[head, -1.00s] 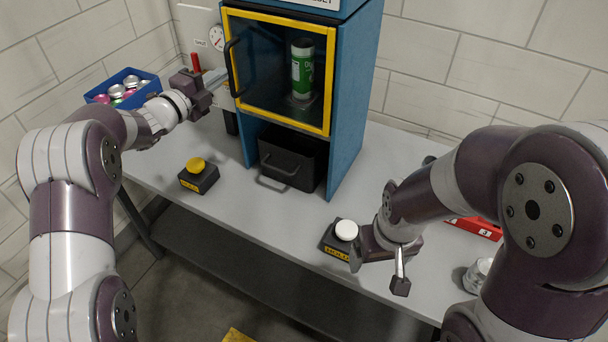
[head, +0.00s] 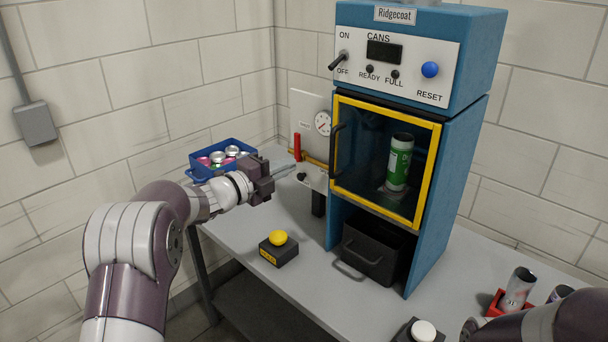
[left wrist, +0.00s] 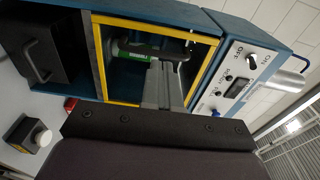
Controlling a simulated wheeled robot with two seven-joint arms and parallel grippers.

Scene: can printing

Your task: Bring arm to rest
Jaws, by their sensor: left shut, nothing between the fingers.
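My left gripper (head: 284,171) is shut and empty. It is held above the table near the grey panel with the gauge, left of the machine. In the left wrist view its closed fingers (left wrist: 163,80) show in front of the machine's yellow-framed door. My right arm (head: 560,322) shows only in part at the lower right of the head view, and its gripper is out of view. The blue machine (head: 448,190) stands with its yellow-framed door (head: 385,215) shut. A green and white can (head: 398,163) stands upright behind the glass.
A blue bin of cans (head: 208,171) stands at the back left. A yellow button box (head: 279,248) and a white button box (head: 422,332) sit along the front of the table. A red rack with cans (head: 497,303) is at the right. A black drawer (head: 375,252) is under the door.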

